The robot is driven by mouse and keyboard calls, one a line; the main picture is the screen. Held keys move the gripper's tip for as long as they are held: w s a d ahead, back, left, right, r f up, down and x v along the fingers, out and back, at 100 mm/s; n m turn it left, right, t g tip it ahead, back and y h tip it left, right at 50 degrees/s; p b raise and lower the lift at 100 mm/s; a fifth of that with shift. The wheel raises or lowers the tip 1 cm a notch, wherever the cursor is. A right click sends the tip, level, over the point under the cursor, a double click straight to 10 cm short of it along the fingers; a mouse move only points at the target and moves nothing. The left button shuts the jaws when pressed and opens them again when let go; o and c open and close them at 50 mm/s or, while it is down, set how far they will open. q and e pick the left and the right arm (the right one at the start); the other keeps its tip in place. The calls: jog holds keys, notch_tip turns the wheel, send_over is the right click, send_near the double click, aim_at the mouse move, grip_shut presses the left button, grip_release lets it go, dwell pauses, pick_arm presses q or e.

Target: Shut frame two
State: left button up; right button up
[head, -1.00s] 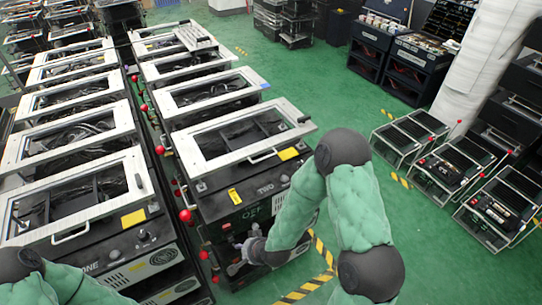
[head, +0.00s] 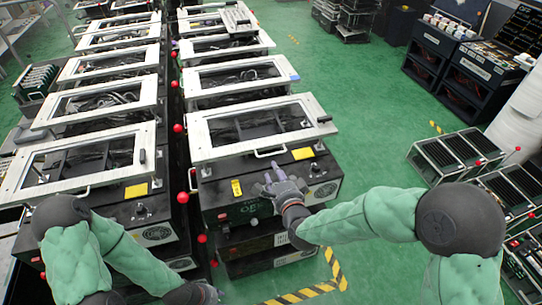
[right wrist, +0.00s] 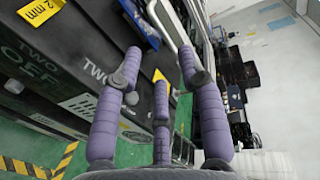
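Frame two is a white rectangular window frame (head: 205,139) on the nearest black fixture (head: 215,195) of the right row. It appears slightly raised over the box, but the exact gap is hard to tell. Its handle (head: 270,153) is at the near edge. The right wrist view shows the "TWO" lettering (right wrist: 95,71) and the handle bar (right wrist: 164,22). My right gripper (head: 273,184) is in front of the fixture, just below the handle. Its purple fingers (right wrist: 156,75) are spread and empty. My left gripper (head: 203,291) is at the bottom edge, mostly cut off.
Another framed fixture (head: 80,190) stands to the left, with red ball knobs (head: 183,197) between the rows. More fixtures stretch behind. Green floor (head: 360,110) is open to the right, with black racks (head: 455,155) beyond. Yellow-black tape (head: 335,270) marks the near floor.

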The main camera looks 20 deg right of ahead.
aim_at(267, 155)
jog(key=b+x, duration=0.2)
jog(key=x, duration=0.8)
jog(key=shift+b, duration=0.3)
grip_shut()
